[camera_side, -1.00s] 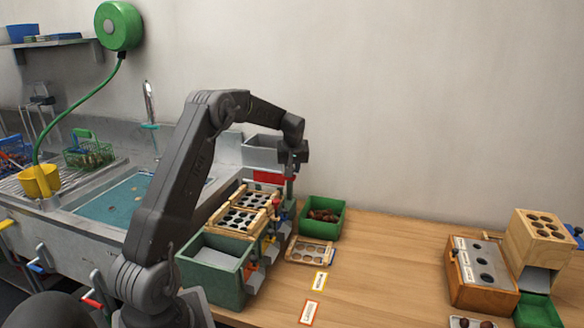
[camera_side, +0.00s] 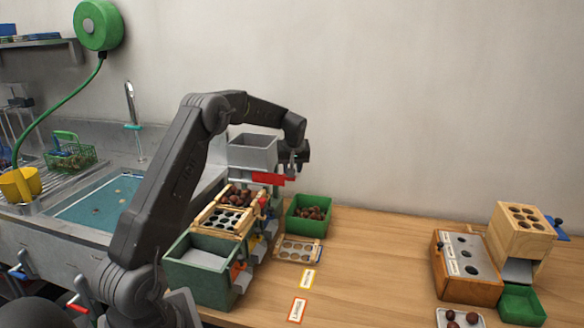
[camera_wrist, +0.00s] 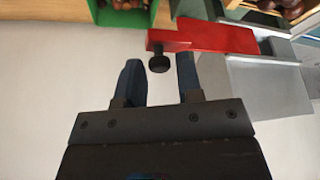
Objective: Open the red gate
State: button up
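The red gate (camera_side: 268,179) is a flat red plate under the grey hopper (camera_side: 253,152) in the side view. In the wrist view the red gate (camera_wrist: 215,38) sticks out to the left from the grey hopper parts and carries a black knob (camera_wrist: 159,62). My gripper (camera_wrist: 158,72) is open, with the knob between its two fingertips and gaps visible on both sides. In the side view my gripper (camera_side: 293,168) is at the right end of the gate. Brown chestnuts (camera_side: 243,195) lie on the far holed tray below the hopper.
A green bin (camera_side: 293,222) with chestnuts stands right of the sorter. A holed wooden plate (camera_side: 298,250) and two label cards lie on the table. A wooden block station (camera_side: 467,268) stands far right. The table between is clear.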

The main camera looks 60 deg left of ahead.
jog(key=v, duration=1.3)
jog(key=shift+d+r, duration=0.25)
jog(key=shift+r, duration=0.1)
jog(key=shift+s+d, duration=0.1)
jog(key=shift+s, duration=0.05)
jog(key=s+d+r+m+t, duration=0.1)
jog(key=s+d+r+m, duration=0.15)
jog(key=d, duration=0.35)
jog(key=s+d+r+m+t+h, duration=0.1)
jog(key=s+d+m, duration=0.1)
jog(key=s+d, duration=0.35)
jog(key=s+d+r+m, duration=0.1)
jog(key=d+r+m, duration=0.1)
jog(key=d, duration=0.6)
jog(key=s+d+f+m+t+h, duration=0.1)
jog(key=s+d+f+m, duration=0.2)
jog(key=s+d, duration=0.3)
jog(key=s+d+f+m+t+h, duration=0.1)
jog(key=s+d+f+m+h, duration=0.1)
jog(key=s+d+f+m, duration=0.2)
jog(key=s+d, duration=0.3)
jog(key=s, duration=0.4)
jog(key=shift+s+d, duration=0.25)
jog(key=shift+s, duration=0.1)
